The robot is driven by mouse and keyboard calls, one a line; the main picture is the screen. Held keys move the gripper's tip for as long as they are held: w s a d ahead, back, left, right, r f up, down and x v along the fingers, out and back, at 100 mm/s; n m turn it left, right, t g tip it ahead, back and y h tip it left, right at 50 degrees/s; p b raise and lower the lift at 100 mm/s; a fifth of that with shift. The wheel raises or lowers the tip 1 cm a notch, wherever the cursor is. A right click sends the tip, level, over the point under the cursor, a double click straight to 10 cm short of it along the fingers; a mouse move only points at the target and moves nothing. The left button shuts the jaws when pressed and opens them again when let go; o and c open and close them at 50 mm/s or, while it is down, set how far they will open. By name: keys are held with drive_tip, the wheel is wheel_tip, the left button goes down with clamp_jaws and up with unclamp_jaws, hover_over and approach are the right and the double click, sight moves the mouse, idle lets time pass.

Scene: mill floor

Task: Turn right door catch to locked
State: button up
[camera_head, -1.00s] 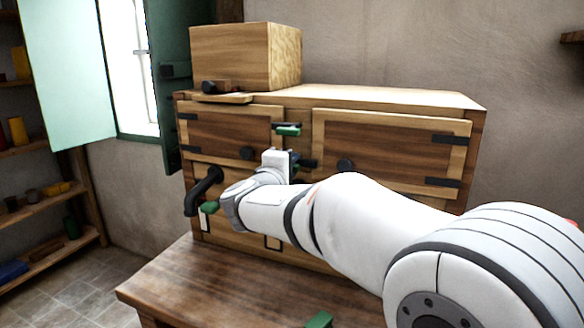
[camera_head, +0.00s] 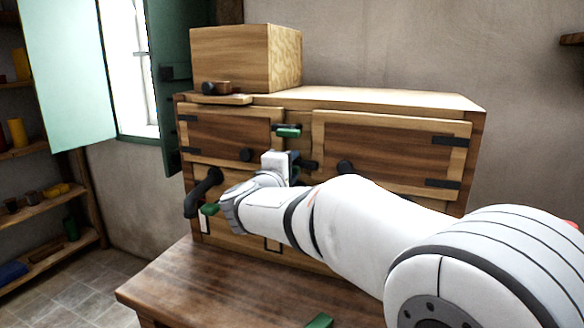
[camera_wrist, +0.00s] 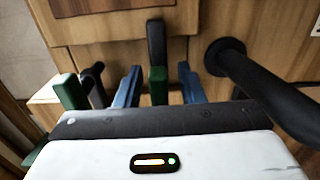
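The wooden cabinet (camera_head: 395,115) has two dark-panelled doors, a left one (camera_head: 222,128) and a right one (camera_head: 390,150). A dark catch with a green grip (camera_head: 288,131) sits on the strip between them. A second dark catch part (camera_head: 309,166) shows lower, beside my gripper (camera_head: 292,168), which partly hides it. In the wrist view my gripper's two blue fingers (camera_wrist: 158,92) are apart, with a green grip (camera_wrist: 158,80) on a black bar (camera_wrist: 156,42) between them. Gaps show on both sides of the grip. I cannot tell which catch it belongs to.
A black crank handle (camera_head: 204,190) stands out left of my gripper; it is close in the wrist view (camera_wrist: 265,90). A round knob (camera_head: 345,167) is on the right door. A wooden box (camera_head: 232,58) stands on top. The table (camera_head: 220,280) is in front.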

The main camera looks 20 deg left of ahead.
drive_tip(key=s, duration=0.7)
drive_tip(key=shift+s+a, duration=0.3)
drive_tip(key=shift+s, duration=0.1)
